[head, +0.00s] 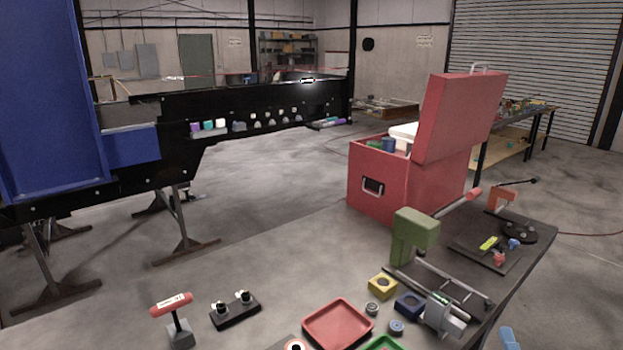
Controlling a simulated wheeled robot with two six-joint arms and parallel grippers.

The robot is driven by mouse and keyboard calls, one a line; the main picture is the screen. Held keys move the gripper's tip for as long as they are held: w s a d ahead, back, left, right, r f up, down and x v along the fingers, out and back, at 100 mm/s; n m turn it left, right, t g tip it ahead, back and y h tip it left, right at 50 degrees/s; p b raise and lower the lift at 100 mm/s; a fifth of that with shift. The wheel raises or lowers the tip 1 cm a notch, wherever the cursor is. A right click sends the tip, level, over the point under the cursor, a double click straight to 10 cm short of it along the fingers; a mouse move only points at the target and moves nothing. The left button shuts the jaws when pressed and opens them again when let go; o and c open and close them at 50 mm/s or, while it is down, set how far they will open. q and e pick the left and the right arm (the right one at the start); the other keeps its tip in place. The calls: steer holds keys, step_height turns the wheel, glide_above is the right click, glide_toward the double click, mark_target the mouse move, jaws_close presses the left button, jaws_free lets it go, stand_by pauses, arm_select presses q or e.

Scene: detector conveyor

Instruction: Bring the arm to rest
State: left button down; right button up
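Neither of my grippers nor my arms can be made out in the head view. The grey workbench (268,268) fills the lower part of the view. On it, a green-headed bench device with metal rails (416,232) stands at the right. A red tray (338,324) lies at the front middle, with part of a green tray (384,343) at the bottom edge.
A red-handled tool (172,304) and a black two-post block (235,309) stand front left. Yellow (382,286) and blue (409,305) blocks lie beside the red tray. A red chest (385,190) is behind; a black conveyor (180,155) is back left.

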steer(key=s+d+f+m+g+h, duration=0.4)
steer(key=s+f+m+g, duration=0.2)
steer(key=f+m+g, duration=0.45)
steer(key=s+a+f+m+g+y, duration=0.6)
steer(key=s+a+f, duration=0.3)
steer(key=s+f, duration=0.35)
steer(key=s+d+f+g+b, duration=0.1)
steer(key=d+f+g+b, duration=0.15)
steer(key=f, duration=2.95)
steer(key=s+d+f+b, duration=0.1)
steer(key=s+d+f, duration=0.1)
steer(key=s+f, duration=1.5)
step_height(320, 180, down, 3)
steer(key=shift+s+r+g, duration=0.15)
steer(key=shift+s+g, duration=0.15)
steer(key=shift+s, duration=0.1)
